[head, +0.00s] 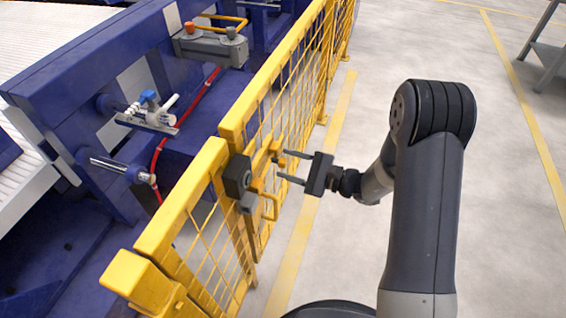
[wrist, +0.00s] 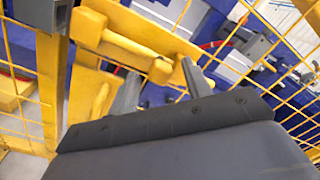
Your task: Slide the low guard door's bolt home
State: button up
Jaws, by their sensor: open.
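The low guard door is a yellow mesh panel (head: 300,75) in a yellow fence. Its yellow bolt (head: 275,149) shows at the door edge; in the wrist view the bolt (wrist: 130,47) is a slanted bar with a blunt knob at its lower right. A dark latch box (head: 238,176) sits on the fence to the left of the bolt. My gripper (head: 282,164) is open and empty beside the bolt. In the wrist view its fingertips (wrist: 158,68) straddle the knob in the picture; I cannot tell whether they touch it.
A yellow pull handle (head: 269,207) sticks out below the bolt. Behind the fence stands a blue machine (head: 70,85) with clamps and a grey button box (head: 210,47). The pale floor (head: 350,125) right of the fence is clear around my arm.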

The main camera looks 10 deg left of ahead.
aim_at(277, 161)
jog(key=shift+w+a, duration=0.15)
jog(key=shift+a, duration=0.9)
grip_shut()
